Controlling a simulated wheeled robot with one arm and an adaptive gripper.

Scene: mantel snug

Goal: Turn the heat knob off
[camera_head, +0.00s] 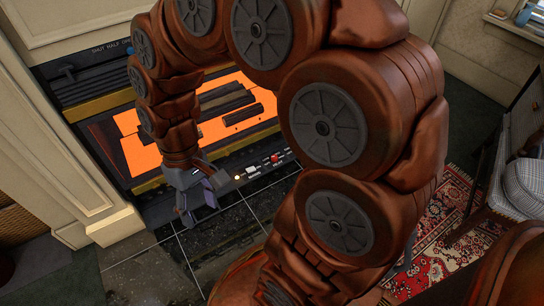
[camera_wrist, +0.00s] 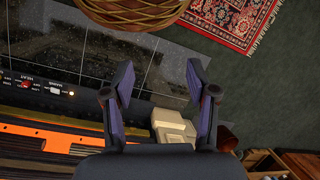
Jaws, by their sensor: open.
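The heat knob is a small red-topped knob (camera_head: 275,158) on the dark control strip under the glowing orange heater in the head view. It also shows at the left of the wrist view (camera_wrist: 26,85), beside lettering that seems to read HEAT. Its exact setting is too small to tell. A white control (camera_head: 252,171) and a small lit lamp (camera_head: 237,177) sit to its left in the head view. My gripper (camera_head: 198,207) is open and empty, pointing down in front of the strip's left part, apart from the knob. Both fingers show in the wrist view (camera_wrist: 160,75).
The glowing heater panel (camera_head: 200,115) is behind my arm. A cream surround foot (camera_head: 118,226) stands left of my gripper, also in the wrist view (camera_wrist: 172,125). Dark tiles (camera_head: 215,240) in front are clear. A patterned rug (camera_head: 450,228) and checked seat (camera_head: 525,185) are at right.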

